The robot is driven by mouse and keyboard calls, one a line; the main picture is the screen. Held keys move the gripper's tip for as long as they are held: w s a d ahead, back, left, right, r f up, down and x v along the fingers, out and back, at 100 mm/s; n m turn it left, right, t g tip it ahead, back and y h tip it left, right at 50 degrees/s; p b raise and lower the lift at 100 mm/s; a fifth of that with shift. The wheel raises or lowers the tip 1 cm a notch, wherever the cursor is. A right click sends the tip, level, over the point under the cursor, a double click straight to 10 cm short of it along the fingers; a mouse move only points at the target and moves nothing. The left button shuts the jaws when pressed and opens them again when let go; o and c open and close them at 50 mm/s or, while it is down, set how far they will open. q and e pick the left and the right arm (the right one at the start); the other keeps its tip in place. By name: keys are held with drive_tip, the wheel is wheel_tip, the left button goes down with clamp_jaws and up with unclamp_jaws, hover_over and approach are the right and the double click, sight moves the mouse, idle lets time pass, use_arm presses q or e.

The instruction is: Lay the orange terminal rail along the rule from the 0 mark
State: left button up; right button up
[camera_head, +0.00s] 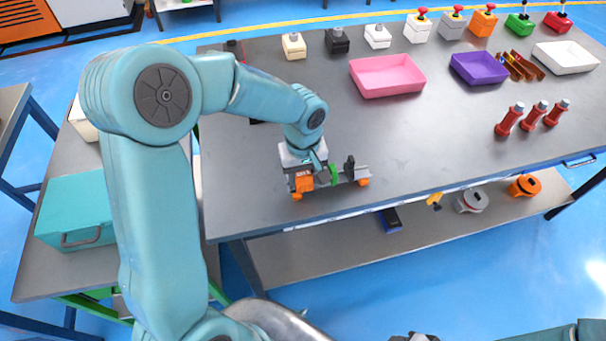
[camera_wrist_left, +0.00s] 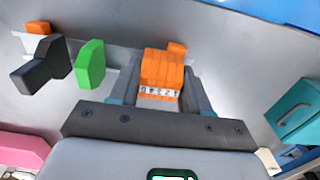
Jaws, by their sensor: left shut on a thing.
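The orange terminal rail is a short grey metal rail (camera_head: 345,177) with orange numbered blocks (camera_head: 304,182) at its left end, a green piece (camera_head: 333,174), a black upright piece (camera_head: 349,168) and an orange end piece (camera_head: 363,182). My left gripper (camera_head: 305,170) is shut on the orange blocks, which show between its fingers in the left wrist view (camera_wrist_left: 161,75). The rail lies roughly along the table's front edge; whether it touches the top is unclear. A thin pale strip (camera_head: 345,214) on the front edge may be the rule; its marks are unreadable. Something dark (camera_head: 415,337) at the bottom may be my right gripper.
Pink (camera_head: 387,86), purple (camera_head: 478,70) and white (camera_head: 566,58) trays stand farther back on the grey table (camera_head: 430,130). A teal toolbox (camera_head: 78,212) sits on the left bench. The tabletop right of the rail is clear.

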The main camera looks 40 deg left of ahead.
use_arm(q)
drive_tip(key=o, duration=1.2)
drive_tip(key=shift+w+f, duration=0.2)
drive_tip(key=shift+s+r, duration=0.15)
drive_tip(key=shift+w+r, duration=0.2)
drive_tip(key=shift+r, duration=0.35)
wheel_tip(320, 180, up, 11)
drive_tip(key=shift+s, duration=0.15)
drive_tip(key=shift+s, duration=0.1)
